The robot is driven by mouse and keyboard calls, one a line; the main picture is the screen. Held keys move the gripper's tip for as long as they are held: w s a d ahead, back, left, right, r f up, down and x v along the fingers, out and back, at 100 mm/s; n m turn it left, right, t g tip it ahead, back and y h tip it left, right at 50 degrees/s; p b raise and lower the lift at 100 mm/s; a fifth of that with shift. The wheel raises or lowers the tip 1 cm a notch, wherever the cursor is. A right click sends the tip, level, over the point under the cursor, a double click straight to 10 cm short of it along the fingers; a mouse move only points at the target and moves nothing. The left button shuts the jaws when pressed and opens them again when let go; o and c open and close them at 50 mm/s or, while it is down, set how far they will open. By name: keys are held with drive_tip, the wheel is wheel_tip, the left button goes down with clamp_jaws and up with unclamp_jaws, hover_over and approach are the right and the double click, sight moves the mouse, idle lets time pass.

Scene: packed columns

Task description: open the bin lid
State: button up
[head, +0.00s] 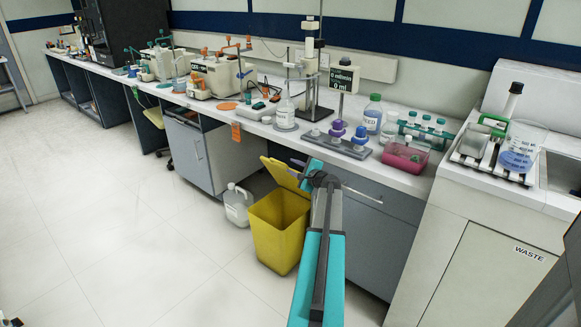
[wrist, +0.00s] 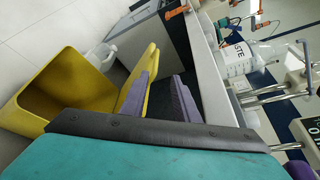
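The yellow bin (head: 279,232) stands on the floor in front of the bench cabinets. Its mouth is uncovered, and its yellow lid (head: 284,173) is raised and tilted at the back edge. In the wrist view the bin (wrist: 62,88) is at the left, with the lid (wrist: 151,78) beside my gripper (wrist: 163,88). The purple fingers are apart, with nothing visible between them. One finger overlaps the lid and appears to lie against it; contact is hard to confirm. In the head view my gripper (head: 300,172) is at the lid, its fingers partly hidden by my arm.
A white jug (head: 237,206) stands on the floor left of the bin. Grey cabinets (head: 372,225) and the bench (head: 400,178), crowded with lab items, are close behind. A white waste cabinet (head: 487,262) stands at the right. The floor (head: 120,230) at the left is clear.

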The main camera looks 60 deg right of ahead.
drive_tip(key=shift+v, duration=0.9)
drive_tip(key=shift+c, duration=0.3)
